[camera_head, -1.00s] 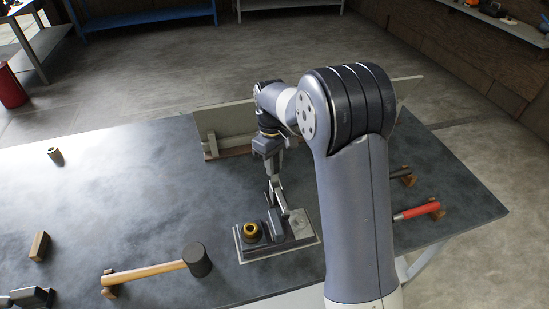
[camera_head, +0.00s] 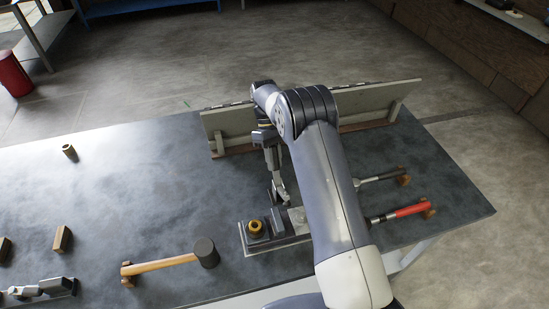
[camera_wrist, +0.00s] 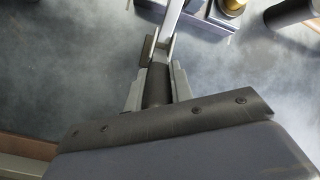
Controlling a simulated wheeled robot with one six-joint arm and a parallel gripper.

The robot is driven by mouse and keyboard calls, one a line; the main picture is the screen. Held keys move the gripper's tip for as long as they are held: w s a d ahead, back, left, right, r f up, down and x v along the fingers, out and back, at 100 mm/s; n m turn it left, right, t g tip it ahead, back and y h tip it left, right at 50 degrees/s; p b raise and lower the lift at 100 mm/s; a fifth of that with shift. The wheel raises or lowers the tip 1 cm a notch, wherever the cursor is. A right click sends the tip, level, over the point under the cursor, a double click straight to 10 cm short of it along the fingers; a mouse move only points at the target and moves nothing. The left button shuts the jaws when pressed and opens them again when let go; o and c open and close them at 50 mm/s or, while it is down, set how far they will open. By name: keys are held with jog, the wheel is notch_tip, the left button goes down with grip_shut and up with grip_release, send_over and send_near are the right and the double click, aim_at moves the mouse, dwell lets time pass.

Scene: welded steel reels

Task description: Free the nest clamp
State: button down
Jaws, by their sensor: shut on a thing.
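The nest clamp stands on a pale base plate (camera_head: 246,249) near the front edge of the bench. A brass-coloured bushing (camera_head: 256,227) sits in the nest at its left; it also shows partly at the top of the wrist view (camera_wrist: 231,6). The clamp's metal lever (camera_head: 281,189) rises steeply behind the nest, and in the wrist view the lever (camera_wrist: 170,20) runs up from between the jaws. My gripper (camera_head: 273,162) is shut on the dark handle (camera_wrist: 157,86) of the lever. My arm hides the right part of the clamp.
A mallet (camera_head: 165,264) lies left of the clamp. A red-handled tool (camera_head: 411,211) and a dark-handled tool (camera_head: 382,176) lie to the right. An upright board (camera_head: 350,104) stands along the back edge. Small blocks (camera_head: 62,239) and another clamp-like device (camera_head: 42,289) are at left.

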dwell(0.3)
jog(key=c, duration=1.3)
grip_release()
jog(key=shift+o, duration=0.2)
jog(key=shift+w+a+r+b, duration=0.1)
jog(key=shift+w+r+b, duration=0.25)
jog(key=shift+w+r, duration=0.15)
jog(key=v, duration=0.6)
jog(key=shift+p, duration=0.35)
jog(key=shift+r, duration=0.15)
